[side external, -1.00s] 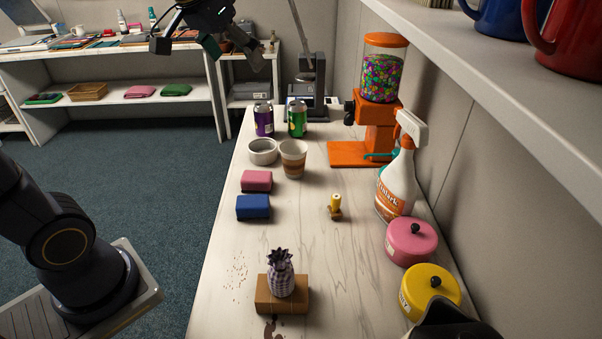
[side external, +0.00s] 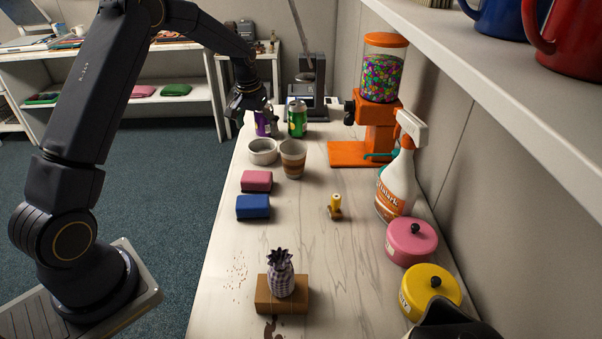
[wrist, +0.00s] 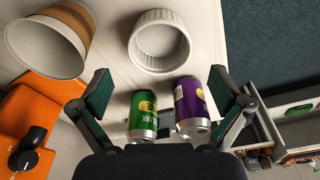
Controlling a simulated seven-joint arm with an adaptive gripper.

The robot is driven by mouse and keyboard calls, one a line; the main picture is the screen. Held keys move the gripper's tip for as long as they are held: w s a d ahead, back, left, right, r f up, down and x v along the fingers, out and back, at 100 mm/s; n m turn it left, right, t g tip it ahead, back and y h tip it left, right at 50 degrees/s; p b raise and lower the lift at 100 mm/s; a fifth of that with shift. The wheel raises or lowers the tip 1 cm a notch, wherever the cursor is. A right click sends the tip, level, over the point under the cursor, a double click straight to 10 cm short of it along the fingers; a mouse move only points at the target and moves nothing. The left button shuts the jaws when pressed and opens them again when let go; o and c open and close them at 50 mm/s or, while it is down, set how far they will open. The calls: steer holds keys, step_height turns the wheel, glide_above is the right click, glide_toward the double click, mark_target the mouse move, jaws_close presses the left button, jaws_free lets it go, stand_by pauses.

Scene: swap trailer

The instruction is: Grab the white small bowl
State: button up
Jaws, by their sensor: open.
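The white small bowl (side external: 263,152) is upright on the table's left edge, beside a brown striped cup (side external: 293,158). In the wrist view the bowl (wrist: 159,42) is at the top centre, beyond my fingertips, and looks empty. My gripper (side external: 249,113) is above the far left part of the table, above and behind the bowl, near the purple can. In the wrist view my gripper (wrist: 160,88) is open, its green-padded fingers wide apart with nothing held. The green can (wrist: 143,116) and purple can (wrist: 192,107) show between and below the fingers.
The cup (wrist: 48,42) stands close to the bowl. An orange candy dispenser (side external: 375,115) and a spray bottle (side external: 396,185) line the right side. A pink block (side external: 257,181) and a blue block (side external: 253,207) lie nearer than the bowl. The table's middle is mostly clear.

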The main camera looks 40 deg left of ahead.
mark_target(263, 148)
steer(key=f, duration=0.2)
steer(key=w+f, duration=0.1)
steer(key=f, duration=0.5)
steer(key=shift+w+a+f, duration=0.25)
steer(key=shift+w+a, duration=0.1)
steer(key=shift+w, duration=0.05)
steer(key=c, duration=1)
